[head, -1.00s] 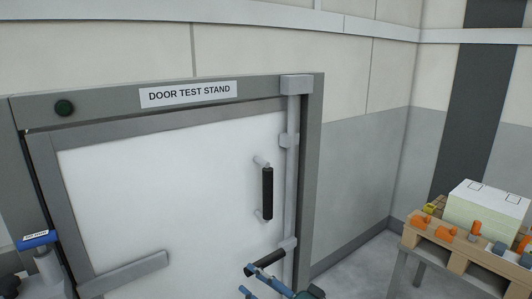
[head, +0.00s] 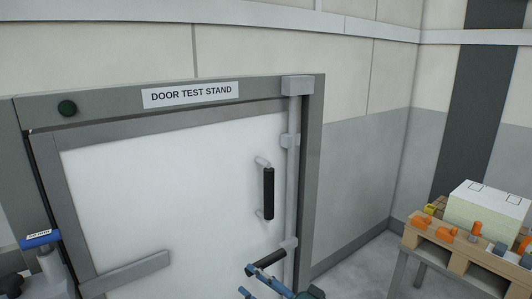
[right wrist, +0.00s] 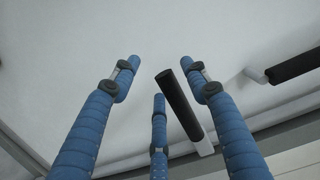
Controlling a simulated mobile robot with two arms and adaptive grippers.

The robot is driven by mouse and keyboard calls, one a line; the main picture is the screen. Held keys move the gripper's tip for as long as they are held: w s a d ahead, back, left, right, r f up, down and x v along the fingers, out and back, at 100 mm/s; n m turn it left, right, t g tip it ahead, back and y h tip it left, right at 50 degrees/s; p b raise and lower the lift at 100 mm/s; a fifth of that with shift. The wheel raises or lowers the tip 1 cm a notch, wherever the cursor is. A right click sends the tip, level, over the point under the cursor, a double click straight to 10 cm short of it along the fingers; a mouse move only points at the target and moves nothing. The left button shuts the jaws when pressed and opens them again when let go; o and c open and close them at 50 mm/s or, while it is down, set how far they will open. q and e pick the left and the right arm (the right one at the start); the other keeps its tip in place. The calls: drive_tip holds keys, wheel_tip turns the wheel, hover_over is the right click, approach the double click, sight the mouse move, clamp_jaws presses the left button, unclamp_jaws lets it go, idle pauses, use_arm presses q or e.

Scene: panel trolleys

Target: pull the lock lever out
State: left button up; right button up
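The lock lever (head: 266,263) is a short black grip at the lower end of the grey vertical lock rod (head: 291,190), on the right side of the white door. It also shows as a black bar in the right wrist view (right wrist: 177,104). My right gripper (head: 257,282) is at the lever, low in the head view. In the right wrist view its blue fingers (right wrist: 166,72) are spread open, with the lever between them and no clear grip on it. Whether a finger touches it I cannot tell. My left gripper is not in view.
A black vertical door handle (head: 268,194) sits above the lever and also shows in the right wrist view (right wrist: 294,67). A grey bar (head: 125,274) crosses the door's lower left.

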drive_tip(key=shift+w+a+r, duration=0.15)
drive_tip(key=shift+w+r, duration=0.1)
drive_tip(key=shift+r, duration=0.25)
drive_tip(key=v, duration=0.4)
drive_tip(key=shift+f, duration=0.4)
drive_tip(key=b+v, duration=0.1)
drive_tip(key=v, duration=0.3)
idle(0.3)
